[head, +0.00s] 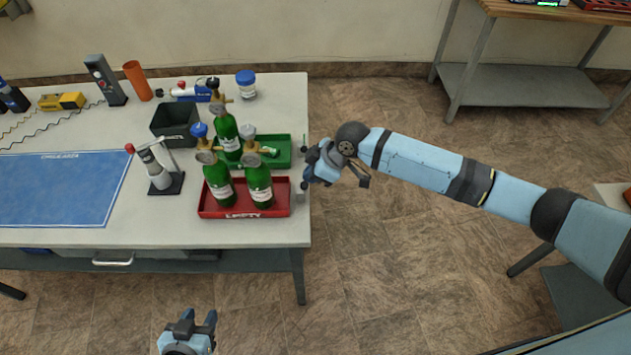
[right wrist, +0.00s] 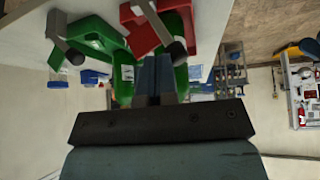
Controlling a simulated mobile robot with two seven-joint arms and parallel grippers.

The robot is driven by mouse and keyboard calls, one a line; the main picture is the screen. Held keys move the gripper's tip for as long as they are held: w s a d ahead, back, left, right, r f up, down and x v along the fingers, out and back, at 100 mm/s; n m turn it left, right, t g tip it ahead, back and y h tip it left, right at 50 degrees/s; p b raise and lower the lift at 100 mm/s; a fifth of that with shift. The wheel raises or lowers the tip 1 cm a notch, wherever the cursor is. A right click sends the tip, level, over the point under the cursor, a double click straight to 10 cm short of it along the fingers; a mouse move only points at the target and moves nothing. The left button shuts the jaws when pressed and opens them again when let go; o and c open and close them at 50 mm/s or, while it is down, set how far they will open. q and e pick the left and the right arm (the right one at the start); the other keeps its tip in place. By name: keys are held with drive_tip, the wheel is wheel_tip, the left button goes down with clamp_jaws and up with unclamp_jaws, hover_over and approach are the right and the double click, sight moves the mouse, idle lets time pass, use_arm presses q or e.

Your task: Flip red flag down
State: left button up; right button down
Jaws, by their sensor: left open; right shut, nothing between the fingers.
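A red tray (head: 243,213) labelled EMPTY stands at the right end of the table, with green cylinders in it. A green tray (head: 283,152) stands behind it. Small grey fittings (head: 304,186) show at the table's right edge beside the trays. In the right wrist view, a grey bar with a round end (right wrist: 164,28) lies by a red part (right wrist: 143,37). I cannot make out clearly which part is the red flag. My right gripper (head: 307,173) is shut and empty by the table's right edge, near the red part; its fingers show here (right wrist: 156,75). My left gripper (head: 198,318) is open and empty, in front of the table.
On the table (head: 60,235) are a blue mat (head: 60,190), a dark bin (head: 175,125), a small stand with a grey cylinder (head: 158,175), an orange cup (head: 137,80) and a blue-lidded jar (head: 246,85).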

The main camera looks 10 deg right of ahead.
use_arm(q)
drive_tip(key=shift+s+a, duration=0.1)
drive_tip(key=shift+s, duration=0.2)
use_arm(e)
drive_tip(key=shift+w+f+n+t, duration=0.1)
drive_tip(key=shift+f+n+t, duration=0.2)
drive_tip(key=shift+f+t, duration=0.3)
drive_tip(key=shift+r, duration=0.15)
